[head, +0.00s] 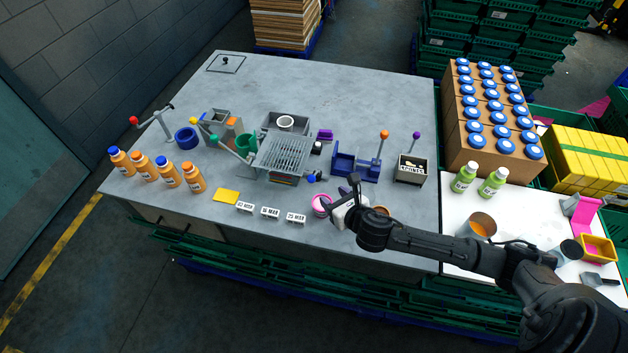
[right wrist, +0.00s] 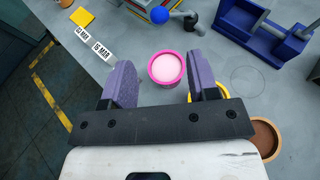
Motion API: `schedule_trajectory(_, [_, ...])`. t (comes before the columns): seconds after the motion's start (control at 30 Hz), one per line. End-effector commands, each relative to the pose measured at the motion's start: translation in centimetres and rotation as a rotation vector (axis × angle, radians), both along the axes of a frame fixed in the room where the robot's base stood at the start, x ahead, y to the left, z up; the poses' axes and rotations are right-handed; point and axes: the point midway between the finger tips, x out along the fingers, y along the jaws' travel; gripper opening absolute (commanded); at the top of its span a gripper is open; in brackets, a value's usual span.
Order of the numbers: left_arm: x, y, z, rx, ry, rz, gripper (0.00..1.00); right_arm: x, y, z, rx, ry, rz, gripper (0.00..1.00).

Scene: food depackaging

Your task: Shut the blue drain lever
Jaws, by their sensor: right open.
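The drain lever's blue ball (head: 311,178) sits at the front right corner of the grated metal unit (head: 283,155) in the head view. In the right wrist view the blue ball (right wrist: 160,15) is at the top, beyond the fingertips. Whether the lever is open or shut I cannot tell. My right gripper (head: 345,192) is open, with purple fingers, to the right of and nearer than the ball. In the right wrist view my gripper (right wrist: 161,75) has a pink-rimmed cup (right wrist: 166,68) showing between its fingers; contact is unclear. My left gripper is out of view.
A blue fixture (head: 355,168) stands right of the grated unit. Three white label blocks (head: 270,213) and a yellow pad (head: 226,196) lie along the front. Orange bottles (head: 170,175) stand at the left.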

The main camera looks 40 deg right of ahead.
Motion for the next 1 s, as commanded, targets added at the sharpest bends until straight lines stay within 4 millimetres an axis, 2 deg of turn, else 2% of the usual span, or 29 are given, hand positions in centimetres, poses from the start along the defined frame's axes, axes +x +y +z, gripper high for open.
schedule_trajectory(0.3, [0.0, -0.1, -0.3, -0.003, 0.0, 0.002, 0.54, 5.6, -0.9, -2.3, 0.004, -0.002, -0.005, 0.54])
schedule_trajectory(0.5, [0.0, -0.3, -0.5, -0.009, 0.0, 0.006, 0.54, 8.4, -1.2, -3.4, 0.004, -0.002, -0.003, 0.54])
schedule_trajectory(0.73, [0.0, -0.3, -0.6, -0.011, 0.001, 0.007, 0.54, 10.1, -1.6, -4.2, 0.003, 0.0, -0.003, 0.54])
schedule_trajectory(1.0, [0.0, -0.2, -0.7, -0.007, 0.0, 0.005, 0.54, 10.6, -1.6, -4.4, 0.004, -0.001, -0.002, 0.54])
